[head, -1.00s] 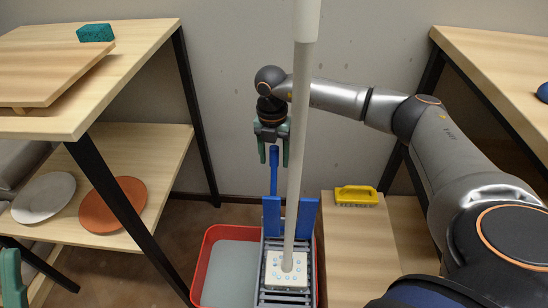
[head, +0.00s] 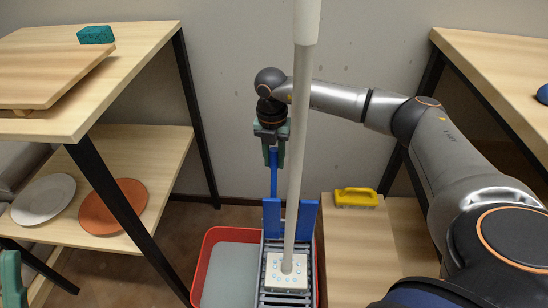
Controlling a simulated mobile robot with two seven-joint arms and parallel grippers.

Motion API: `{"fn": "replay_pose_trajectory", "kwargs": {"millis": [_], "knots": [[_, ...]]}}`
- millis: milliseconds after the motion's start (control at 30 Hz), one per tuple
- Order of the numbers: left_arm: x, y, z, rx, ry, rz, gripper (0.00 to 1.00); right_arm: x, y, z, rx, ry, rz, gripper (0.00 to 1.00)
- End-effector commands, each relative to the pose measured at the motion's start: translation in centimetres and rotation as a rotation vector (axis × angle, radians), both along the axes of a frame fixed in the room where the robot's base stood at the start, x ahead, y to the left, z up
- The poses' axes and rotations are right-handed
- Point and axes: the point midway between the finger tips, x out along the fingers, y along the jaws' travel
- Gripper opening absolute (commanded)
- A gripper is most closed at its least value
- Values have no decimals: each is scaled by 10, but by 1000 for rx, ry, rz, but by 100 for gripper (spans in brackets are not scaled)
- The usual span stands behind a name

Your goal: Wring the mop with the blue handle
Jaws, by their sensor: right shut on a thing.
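A mop with a pale grey-white pole (head: 297,150) stands almost upright. Its whitish, blue-dotted head (head: 273,274) rests on the grey slatted wringer (head: 271,297) in the red bucket (head: 208,240). Two blue plates (head: 306,221) rise at the back of the wringer, on either side of the pole. A blue handle (head: 273,180) stands up behind them. My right gripper (head: 273,158) points down and is shut on the top of the blue handle. The pole hides part of its right side. One green finger of my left gripper (head: 10,278) shows at the left edge.
A wooden bench (head: 355,260) with a yellow brush (head: 356,197) stands right of the bucket. At left, a shelf (head: 150,160) holds a white plate (head: 43,199) and an orange plate (head: 113,205). A teal sponge (head: 96,35) lies above. Another table (head: 500,60) is at right.

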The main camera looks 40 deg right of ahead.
Motion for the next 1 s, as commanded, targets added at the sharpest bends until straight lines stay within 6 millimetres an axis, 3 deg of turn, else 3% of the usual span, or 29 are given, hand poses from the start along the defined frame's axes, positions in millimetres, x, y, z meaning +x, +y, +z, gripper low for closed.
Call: {"fn": "replay_pose_trajectory", "kwargs": {"millis": [833, 1000], "knots": [[0, 0, 0, 1, -1, 0, 50, -1, -1, 0, -2, 1, -1, 0], [0, 0, 8, 5, -4, 3, 50, -7, 4, 3, -28, -18, 1, 0]]}}
